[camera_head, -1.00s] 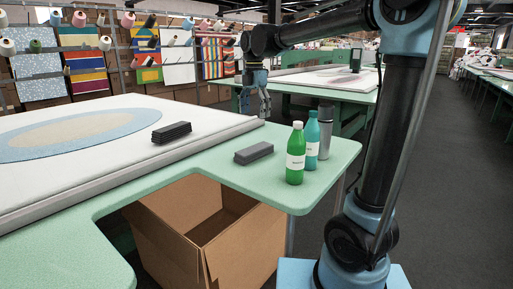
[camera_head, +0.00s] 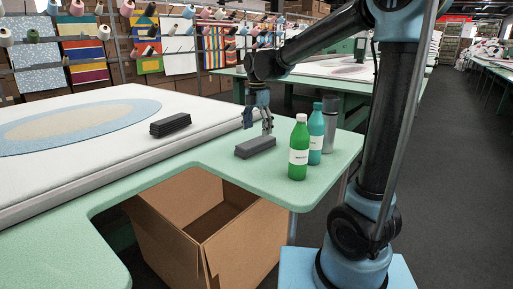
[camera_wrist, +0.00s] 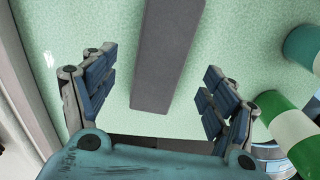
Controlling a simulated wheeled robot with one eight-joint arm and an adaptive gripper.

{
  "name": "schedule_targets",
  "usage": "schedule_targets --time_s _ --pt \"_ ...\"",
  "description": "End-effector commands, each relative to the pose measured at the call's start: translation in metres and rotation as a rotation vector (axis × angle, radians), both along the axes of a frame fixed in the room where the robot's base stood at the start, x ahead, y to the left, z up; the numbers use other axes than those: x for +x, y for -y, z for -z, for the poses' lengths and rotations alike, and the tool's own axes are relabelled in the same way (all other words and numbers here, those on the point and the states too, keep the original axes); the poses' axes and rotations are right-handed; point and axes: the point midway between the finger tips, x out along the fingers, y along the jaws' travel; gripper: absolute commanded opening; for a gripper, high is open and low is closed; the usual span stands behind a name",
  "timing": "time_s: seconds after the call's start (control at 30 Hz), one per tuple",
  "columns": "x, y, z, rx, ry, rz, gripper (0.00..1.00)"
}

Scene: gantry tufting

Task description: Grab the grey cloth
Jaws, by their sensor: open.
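The grey cloth (camera_head: 256,147), a flat-sided grey block in shape, lies on the green table top (camera_head: 222,160) near the edge of the white bed. My gripper (camera_head: 258,125) is open and empty, pointing down just above the cloth. In the wrist view the cloth (camera_wrist: 167,50) runs lengthwise between the two spread fingers of my gripper (camera_wrist: 157,75), with a gap on each side. Its far end is cut off by the top of that view.
A green bottle (camera_head: 298,150), a teal bottle (camera_head: 316,135) and a grey bottle (camera_head: 330,124) stand right of the cloth, close to my gripper's right side. A dark stack (camera_head: 170,124) lies on the white bed (camera_head: 100,165). An open cardboard box (camera_head: 190,235) is below.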

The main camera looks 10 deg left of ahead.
Motion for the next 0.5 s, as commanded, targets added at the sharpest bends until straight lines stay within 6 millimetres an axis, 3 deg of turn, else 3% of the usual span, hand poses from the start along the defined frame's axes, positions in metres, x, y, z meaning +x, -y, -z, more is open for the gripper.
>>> schedule_targets --time_s 0.27,0.5 --pt "0.0 -0.001 0.016 0.0 0.0 0.0 0.78" --pt "-0.001 -0.005 0.046 0.0 0.0 0.0 0.78"
